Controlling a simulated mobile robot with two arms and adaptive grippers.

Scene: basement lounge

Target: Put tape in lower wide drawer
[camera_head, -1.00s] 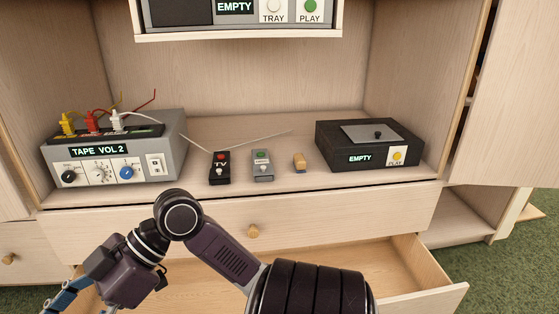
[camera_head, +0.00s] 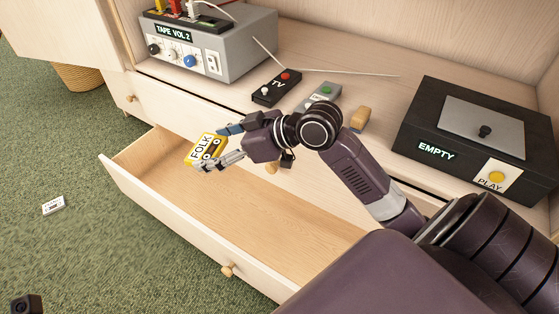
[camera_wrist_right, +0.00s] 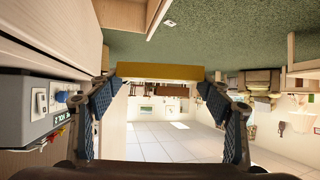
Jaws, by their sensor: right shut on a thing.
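A yellow cassette tape (camera_head: 206,148) labelled FOLK is held by my right gripper (camera_head: 222,146) in the head view. The gripper is shut on it, above the left part of the open lower wide drawer (camera_head: 237,206). In the right wrist view the tape's yellow edge (camera_wrist_right: 160,71) lies between the two fingertips. The drawer is pulled out and the visible part of its floor is bare; my arm hides some of its right side. My left gripper is not clearly in view; a small dark part shows at the bottom left corner.
A white cassette (camera_head: 53,205) lies on the green carpet, left of the drawer.

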